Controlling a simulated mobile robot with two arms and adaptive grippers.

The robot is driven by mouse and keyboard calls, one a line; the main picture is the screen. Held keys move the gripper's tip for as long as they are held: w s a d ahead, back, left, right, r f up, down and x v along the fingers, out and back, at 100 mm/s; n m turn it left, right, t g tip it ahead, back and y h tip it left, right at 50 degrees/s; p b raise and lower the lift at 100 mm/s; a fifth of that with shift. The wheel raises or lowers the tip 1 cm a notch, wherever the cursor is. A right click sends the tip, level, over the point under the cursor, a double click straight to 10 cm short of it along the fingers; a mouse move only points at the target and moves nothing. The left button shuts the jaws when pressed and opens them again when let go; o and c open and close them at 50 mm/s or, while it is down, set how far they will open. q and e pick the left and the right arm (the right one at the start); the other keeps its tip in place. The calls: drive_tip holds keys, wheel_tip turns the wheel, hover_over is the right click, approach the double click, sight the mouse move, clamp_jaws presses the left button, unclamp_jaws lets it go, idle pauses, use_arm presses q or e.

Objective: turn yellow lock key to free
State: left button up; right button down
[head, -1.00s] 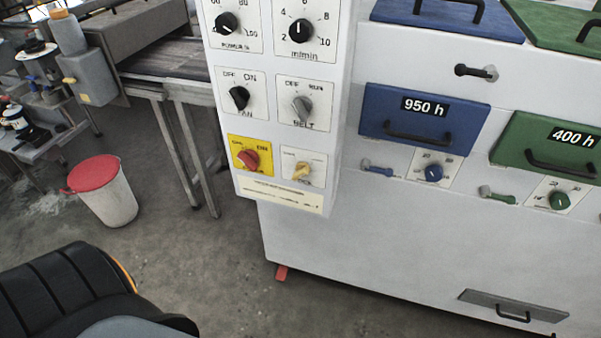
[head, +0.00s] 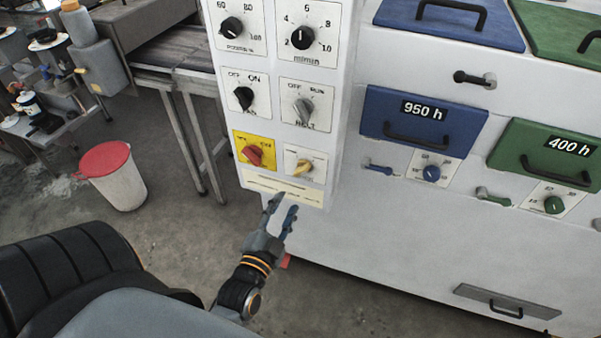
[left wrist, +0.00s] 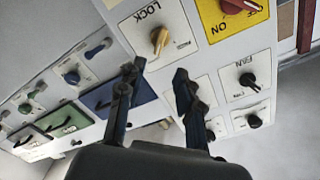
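The yellow lock key (head: 303,177) sits on a small white plate at the bottom right of the control panel (head: 345,60), right of a red knob on a yellow plate (head: 254,153). In the left wrist view the yellow key (left wrist: 160,40) is large, with LOCK printed beside it. The small words around it are too blurred to read surely. My left gripper (head: 281,212) is open and empty just below the panel's lower edge in the head view. Its two fingers (left wrist: 158,75) point toward the key, apart from it. My right gripper is not in view.
Black FAN (head: 243,98) and grey BELT (head: 303,110) knobs sit above the key. The white machine body with blue (head: 425,122) and green (head: 545,152) drawers fills the right. A red-lidded bin (head: 117,183) stands at left. The floor below the panel is bare.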

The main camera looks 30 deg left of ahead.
sight(302, 173)
use_arm(q)
drive_tip(key=p+x, duration=0.1)
drive_tip(key=x, duration=1)
drive_tip(key=shift+w+d+p, duration=0.1)
drive_tip(key=shift+p, duration=0.3)
clamp_jaws()
